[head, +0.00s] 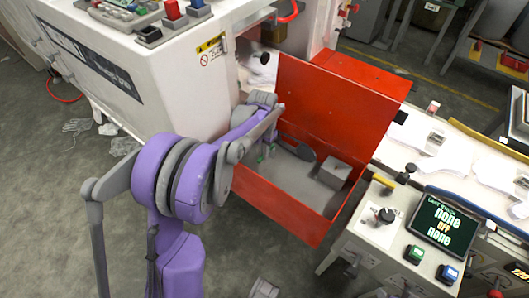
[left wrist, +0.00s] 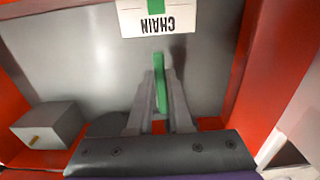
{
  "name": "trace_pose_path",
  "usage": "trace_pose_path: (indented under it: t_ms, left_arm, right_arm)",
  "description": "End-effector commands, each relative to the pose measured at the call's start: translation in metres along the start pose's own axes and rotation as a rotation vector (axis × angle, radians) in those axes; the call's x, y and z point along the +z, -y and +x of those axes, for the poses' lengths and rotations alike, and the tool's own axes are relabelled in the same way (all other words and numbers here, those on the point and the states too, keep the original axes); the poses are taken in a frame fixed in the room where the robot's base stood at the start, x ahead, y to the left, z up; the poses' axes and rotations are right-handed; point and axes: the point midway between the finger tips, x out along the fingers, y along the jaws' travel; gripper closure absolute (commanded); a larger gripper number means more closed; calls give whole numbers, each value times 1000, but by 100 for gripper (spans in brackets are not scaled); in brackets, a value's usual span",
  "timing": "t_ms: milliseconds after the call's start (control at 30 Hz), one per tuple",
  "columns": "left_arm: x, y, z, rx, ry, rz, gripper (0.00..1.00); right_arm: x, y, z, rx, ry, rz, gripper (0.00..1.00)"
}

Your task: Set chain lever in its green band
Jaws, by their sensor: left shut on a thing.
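In the left wrist view, a white plate reading CHAIN (left wrist: 157,18) shows upside down on a grey panel. Just below it, a narrow green bar (left wrist: 160,75) runs between the fingers of my left gripper (left wrist: 160,90). The gripper is shut on the chain lever there; I cannot tell how much of the green is lever and how much is band, nor the lever's exact angle. In the head view, my left gripper (head: 266,149) reaches into the open red box, with a little green at its tips.
The red box (head: 340,95) has high walls around the gripper. A grey block (head: 334,173) and a dark disc (head: 305,152) are inside it. A white machine (head: 150,85) stands at left. A console screen (head: 447,222) at right reads "none OFF none".

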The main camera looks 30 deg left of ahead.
Motion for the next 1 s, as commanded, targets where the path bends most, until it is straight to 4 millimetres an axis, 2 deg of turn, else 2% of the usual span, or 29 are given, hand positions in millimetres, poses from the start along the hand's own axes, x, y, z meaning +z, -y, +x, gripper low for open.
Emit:
trace_pose_path:
  t_ms: [467,500,633,1000]
  left_arm:
    - [0,1,0,-1,-1,15,100]
    - [0,1,0,-1,-1,15,77]
    - [0,1,0,0,-1,15,54]
    - [0,1,-5,0,0,15,52]
  right_arm:
    - [0,0,0,0,0,0,50]
    - [0,0,0,0,0,0,50]
    - [0,0,0,0,0,0,50]
    - [0,0,-1,0,0,0,50]
